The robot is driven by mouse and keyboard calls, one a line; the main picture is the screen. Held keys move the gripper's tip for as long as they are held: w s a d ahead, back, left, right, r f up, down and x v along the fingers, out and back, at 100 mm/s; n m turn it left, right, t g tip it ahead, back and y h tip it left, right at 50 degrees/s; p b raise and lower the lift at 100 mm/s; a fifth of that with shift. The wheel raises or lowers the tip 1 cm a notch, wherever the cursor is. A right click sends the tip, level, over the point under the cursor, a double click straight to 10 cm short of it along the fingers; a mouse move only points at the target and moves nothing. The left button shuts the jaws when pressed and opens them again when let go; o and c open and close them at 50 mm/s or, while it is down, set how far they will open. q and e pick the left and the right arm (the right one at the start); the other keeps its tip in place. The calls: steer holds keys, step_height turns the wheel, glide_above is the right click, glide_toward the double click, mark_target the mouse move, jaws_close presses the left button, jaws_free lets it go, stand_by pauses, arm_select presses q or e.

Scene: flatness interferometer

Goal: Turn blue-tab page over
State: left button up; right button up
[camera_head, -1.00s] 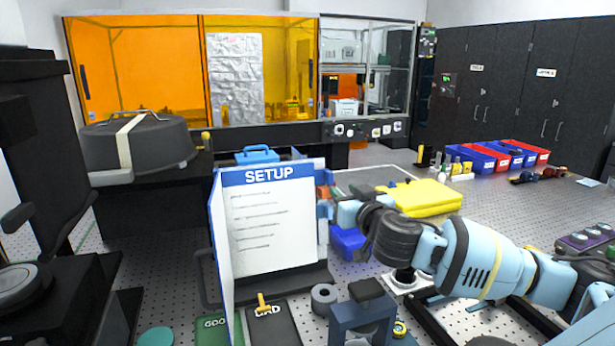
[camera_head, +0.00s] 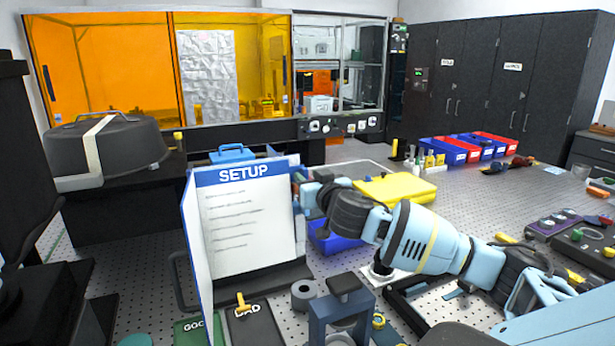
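The SETUP page (camera_head: 247,225) is a white sheet with a blue header, standing upright in a flip stand near the middle. Its left side shows another white sheet edge with a blue border (camera_head: 197,240), angled toward me. My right gripper (camera_head: 300,194) is at the right edge of the SETUP page, with the arm reaching in from the right. Its fingertips are small and partly hidden at the page edge, so I cannot tell whether they grip the page or a tab. No blue tab shows clearly there. My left gripper is not in view.
Behind the page are a blue case (camera_head: 232,153) and a yellow case (camera_head: 397,189). A blue bin (camera_head: 335,240) stands beside the stand, under my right arm. GOOD and BAD trays (camera_head: 257,328), a grey ring (camera_head: 304,293) and a blue-grey fixture (camera_head: 340,311) lie in front.

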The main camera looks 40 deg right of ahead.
steer(key=shift+w+d+r, duration=0.1)
steer(key=shift+w+d, duration=0.05)
steer(key=shift+w, duration=0.5)
jaws_close()
